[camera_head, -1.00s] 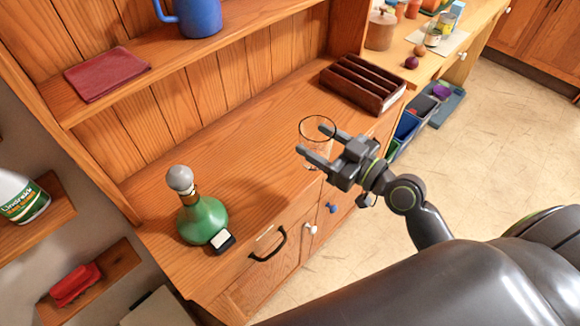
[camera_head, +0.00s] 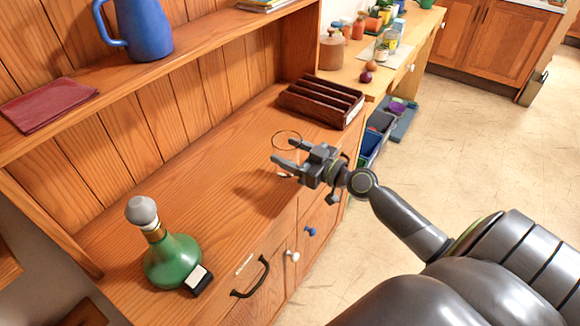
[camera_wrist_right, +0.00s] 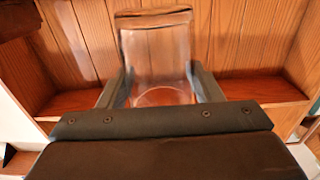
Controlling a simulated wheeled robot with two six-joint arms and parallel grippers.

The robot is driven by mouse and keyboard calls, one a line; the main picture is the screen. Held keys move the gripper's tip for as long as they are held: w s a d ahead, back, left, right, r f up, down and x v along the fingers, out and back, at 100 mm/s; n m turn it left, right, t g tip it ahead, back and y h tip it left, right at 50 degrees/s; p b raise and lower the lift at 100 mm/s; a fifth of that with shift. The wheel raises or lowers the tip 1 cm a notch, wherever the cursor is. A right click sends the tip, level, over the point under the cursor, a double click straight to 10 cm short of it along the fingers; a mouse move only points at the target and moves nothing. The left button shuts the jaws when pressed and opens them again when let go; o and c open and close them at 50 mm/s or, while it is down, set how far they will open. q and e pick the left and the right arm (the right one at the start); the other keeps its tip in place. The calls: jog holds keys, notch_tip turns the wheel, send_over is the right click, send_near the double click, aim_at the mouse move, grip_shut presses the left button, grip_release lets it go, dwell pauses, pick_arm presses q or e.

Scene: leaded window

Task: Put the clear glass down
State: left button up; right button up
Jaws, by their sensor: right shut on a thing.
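The clear glass (camera_head: 288,141) is between the fingers of my right gripper (camera_head: 283,154), over the front part of the wooden dresser top (camera_head: 215,185). In the head view only its thin rim shows well. In the right wrist view the clear glass (camera_wrist_right: 157,50) stands between the two fingers of my right gripper (camera_wrist_right: 163,90), which are shut on it. Its base shows low between the fingers. A shadow lies on the wood to the left of the gripper. I cannot tell whether the glass touches the wood. My left gripper is not in view.
A green bottle (camera_head: 172,258) with a grey stopper stands at the left, with a small black and white block (camera_head: 197,281) beside it. A dark brown slotted tray (camera_head: 322,102) stands behind the glass. A blue jug (camera_head: 143,28) and a red cloth (camera_head: 45,103) are on the shelf above. The wood between bottle and tray is clear.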

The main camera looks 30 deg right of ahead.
jog(key=shift+f+b, duration=0.6)
jog(key=shift+f, duration=1.15)
jog(key=shift+f, duration=0.1)
jog(key=o, duration=1.1)
